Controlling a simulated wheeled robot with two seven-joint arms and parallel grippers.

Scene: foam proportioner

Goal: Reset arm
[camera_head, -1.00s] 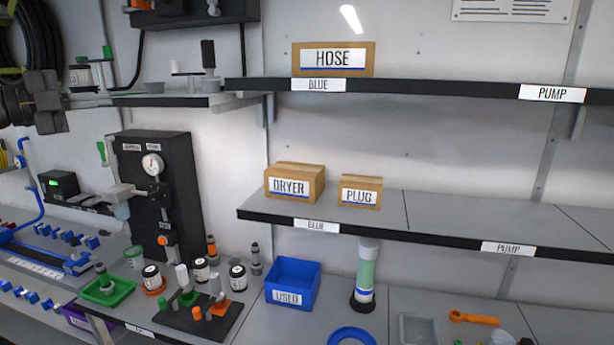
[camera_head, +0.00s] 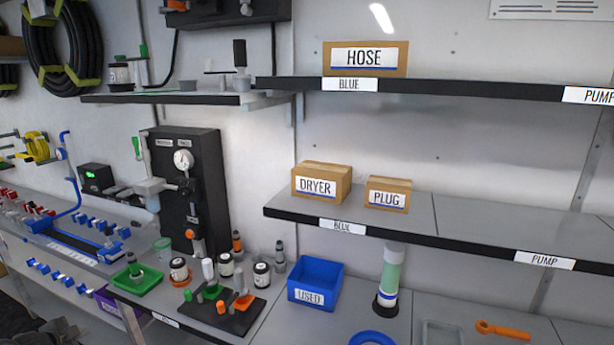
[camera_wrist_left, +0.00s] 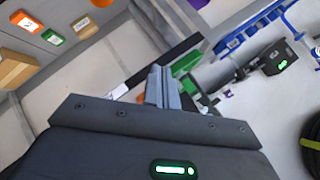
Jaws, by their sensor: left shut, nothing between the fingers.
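My left gripper (camera_wrist_left: 163,80) is shut and empty in the left wrist view, its two grey fingers together. In the head view a dark part of my left arm (camera_head: 42,330) shows at the bottom left corner; its fingers cannot be made out there. It is apart from the bench things. My right gripper is in neither view.
A bench holds a black gauge panel (camera_head: 187,190), a green tray (camera_head: 137,284), several small jars and a blue USED bin (camera_head: 315,284). DRYER (camera_head: 320,184), PLUG (camera_head: 388,195) and HOSE (camera_head: 365,58) boxes stand on shelves. A blue rack (camera_head: 85,238) is at left.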

